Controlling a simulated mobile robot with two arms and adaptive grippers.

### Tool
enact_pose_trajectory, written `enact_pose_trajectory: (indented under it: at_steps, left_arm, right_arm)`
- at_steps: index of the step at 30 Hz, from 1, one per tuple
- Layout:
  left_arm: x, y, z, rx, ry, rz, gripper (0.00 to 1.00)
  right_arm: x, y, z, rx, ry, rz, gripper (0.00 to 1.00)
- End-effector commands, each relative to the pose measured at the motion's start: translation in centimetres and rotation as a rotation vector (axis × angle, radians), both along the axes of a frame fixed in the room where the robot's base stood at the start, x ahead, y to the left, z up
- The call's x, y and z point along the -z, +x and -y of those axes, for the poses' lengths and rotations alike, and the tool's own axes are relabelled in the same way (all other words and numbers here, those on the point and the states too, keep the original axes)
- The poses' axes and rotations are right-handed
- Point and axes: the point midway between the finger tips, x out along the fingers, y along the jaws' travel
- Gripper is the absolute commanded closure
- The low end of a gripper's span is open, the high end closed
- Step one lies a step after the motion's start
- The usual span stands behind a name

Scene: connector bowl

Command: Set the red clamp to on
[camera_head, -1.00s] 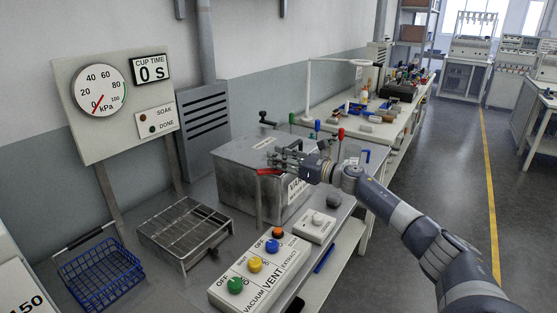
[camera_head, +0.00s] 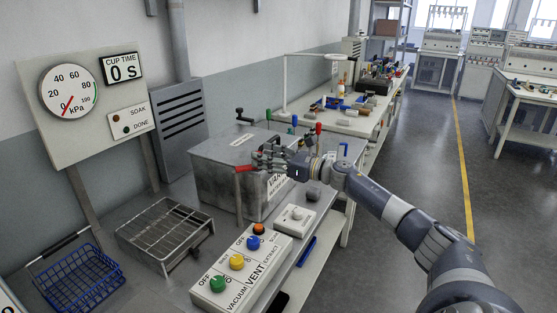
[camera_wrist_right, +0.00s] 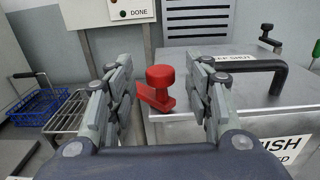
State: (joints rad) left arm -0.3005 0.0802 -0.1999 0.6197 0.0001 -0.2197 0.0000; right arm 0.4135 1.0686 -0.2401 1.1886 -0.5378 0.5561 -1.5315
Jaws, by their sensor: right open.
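The red clamp (camera_head: 243,169) is on the front edge of the metal box (camera_head: 215,185), near its left corner. In the right wrist view the red clamp (camera_wrist_right: 160,88) shows a round knob on a flat red arm, between and beyond the two fingers. My right gripper (camera_head: 262,160) is open and empty, just to the right of the clamp in the head view; in the wrist view its fingers (camera_wrist_right: 160,95) stand on either side of the knob, apparently without touching it. My left gripper is not in view.
A control panel (camera_head: 238,285) with green, yellow, blue and orange buttons lies in front of the box. A wire rack (camera_head: 165,232) and a blue basket (camera_head: 80,280) stand to the left. A black handle (camera_wrist_right: 270,66) crosses the box lid. A gauge board (camera_head: 90,140) stands behind.

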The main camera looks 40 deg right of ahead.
Motion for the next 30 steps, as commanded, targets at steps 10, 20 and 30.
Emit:
enact_pose_trajectory:
  at_steps: [10,20,30]
  left_arm:
    - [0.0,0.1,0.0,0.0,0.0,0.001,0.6]
    - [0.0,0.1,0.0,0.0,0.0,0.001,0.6]
    - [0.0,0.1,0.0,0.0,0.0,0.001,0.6]
  right_arm:
    - [0.2,-3.1,1.0,0.0,0.0,-0.002,0.53]
    - [0.0,-4.5,1.5,-0.002,0.0,0.0,0.53]
    - [-0.1,-4.6,1.5,-0.001,0.0,0.001,0.57]
